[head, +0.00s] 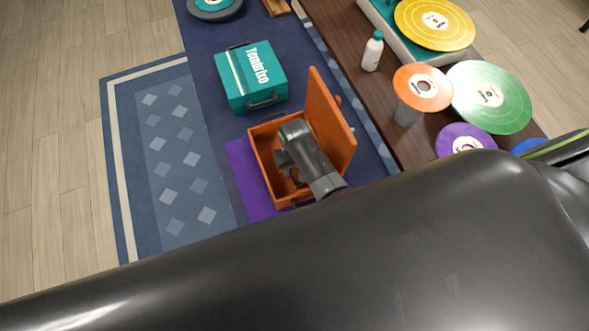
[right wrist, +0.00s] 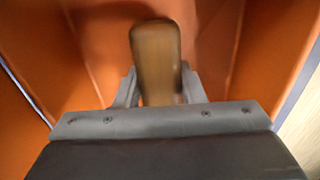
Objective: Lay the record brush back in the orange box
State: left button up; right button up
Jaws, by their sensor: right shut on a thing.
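The orange box (head: 259,150) stands on a purple mat with its lid (head: 331,120) open toward the right. My right gripper (head: 289,172) reaches down inside the box. In the right wrist view my right gripper (right wrist: 158,90) is shut on the record brush (right wrist: 156,52), whose wooden body sticks out beyond the fingers. The orange walls of the box (right wrist: 80,35) surround it there. I cannot tell whether the brush touches the box floor. In the head view the arm and gripper hide most of the brush. My left gripper is not in view.
A teal case (head: 250,78) stands behind the box. The purple mat (head: 240,165) lies under the box on a dark blue surface. On the right, a brown wooden top (head: 345,45) holds a white bottle (head: 372,52) and several coloured records, including a green one (head: 490,97).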

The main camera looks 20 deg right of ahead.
jog(key=shift+f, duration=0.1)
jog(key=shift+f, duration=0.15)
jog(key=o, duration=1)
jog(key=shift+c, duration=0.2)
notch_tip(320, 180, up, 10)
jog(key=p, duration=1)
jog(key=shift+f, duration=0.2)
jog(key=shift+r, duration=1.4)
